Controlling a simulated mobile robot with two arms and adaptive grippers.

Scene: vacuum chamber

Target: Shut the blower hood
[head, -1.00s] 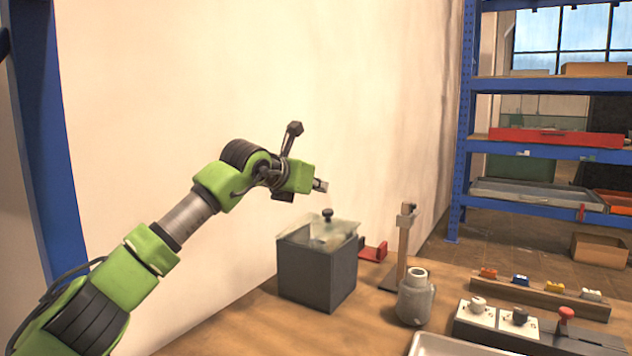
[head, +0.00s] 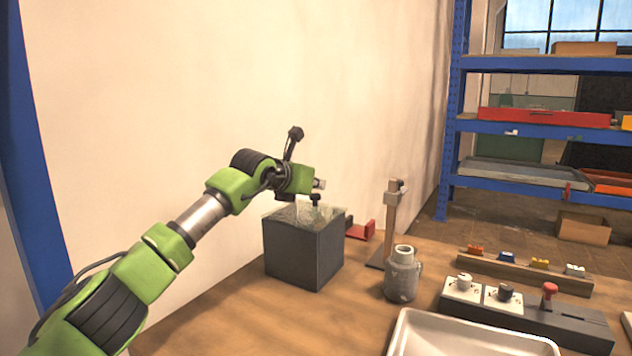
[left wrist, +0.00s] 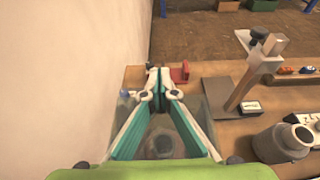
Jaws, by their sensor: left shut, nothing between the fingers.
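In the left wrist view the left gripper's fingers (left wrist: 157,80) meet over the clear hood, with a blurred round shape inside the box below. The knob is not clear there. My right gripper is out of view.
A wall stands close behind the box. A red bracket (head: 362,230), a wooden post stand (head: 391,225) and a grey metal jug (head: 402,275) stand to its right. Further right are a switch panel (head: 525,315), a block rail (head: 525,272) and a pale tray (head: 402,340).

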